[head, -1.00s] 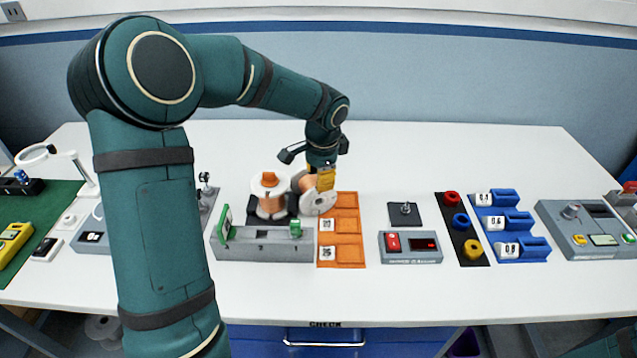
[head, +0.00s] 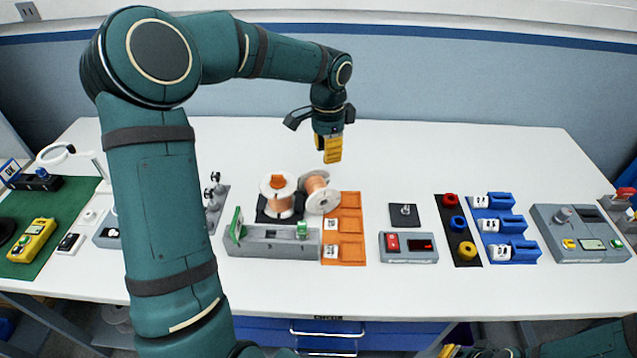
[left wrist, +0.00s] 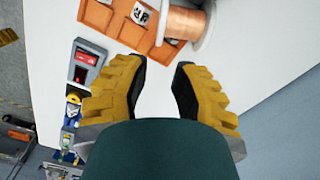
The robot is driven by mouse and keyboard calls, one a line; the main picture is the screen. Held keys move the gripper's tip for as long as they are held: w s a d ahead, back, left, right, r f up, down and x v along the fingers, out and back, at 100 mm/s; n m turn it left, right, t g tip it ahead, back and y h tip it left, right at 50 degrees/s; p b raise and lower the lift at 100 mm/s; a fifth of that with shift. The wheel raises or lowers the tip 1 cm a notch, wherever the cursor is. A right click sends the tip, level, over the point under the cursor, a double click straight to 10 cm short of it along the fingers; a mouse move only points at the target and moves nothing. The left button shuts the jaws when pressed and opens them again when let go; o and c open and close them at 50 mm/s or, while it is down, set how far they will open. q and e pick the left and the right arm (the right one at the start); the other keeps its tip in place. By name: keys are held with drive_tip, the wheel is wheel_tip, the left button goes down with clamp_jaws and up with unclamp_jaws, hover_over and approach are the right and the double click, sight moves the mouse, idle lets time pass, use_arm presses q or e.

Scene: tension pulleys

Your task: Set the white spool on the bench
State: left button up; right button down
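A white spool (head: 318,192) wound with copper wire lies on its side on the bench (head: 480,150), its round flange facing the front. In the left wrist view the spool (left wrist: 187,27) shows at the top, beyond the fingertips. A second white-flanged copper spool (head: 278,195) stands just left of it, at the black pad. Whether the two touch is unclear. My left gripper (head: 331,158) is above and behind the first spool, clear of it. In the left wrist view its yellow fingers (left wrist: 160,85) are apart with nothing between. My right arm shows only at the bottom right edge; its fingers are unclear.
An orange tray (head: 344,254) lies right of the spools. A grey fixture (head: 270,244) with green ends stands in front. A red-switch box (head: 408,247) and blue holders (head: 505,228) stand farther right. The back of the bench is clear.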

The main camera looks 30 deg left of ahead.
sight(324, 189)
use_arm(q)
wheel_tip(324, 189, down, 8)
drive_tip(key=shift+f+b, duration=0.2)
drive_tip(key=shift+b, duration=0.3)
drive_tip(key=f, duration=0.4)
drive_tip(key=shift+s+a+f, duration=0.1)
drive_tip(key=shift+s+a, duration=0.1)
drive_tip(key=shift+a, duration=0.15)
drive_tip(key=shift+f, duration=0.5)
clamp_jaws()
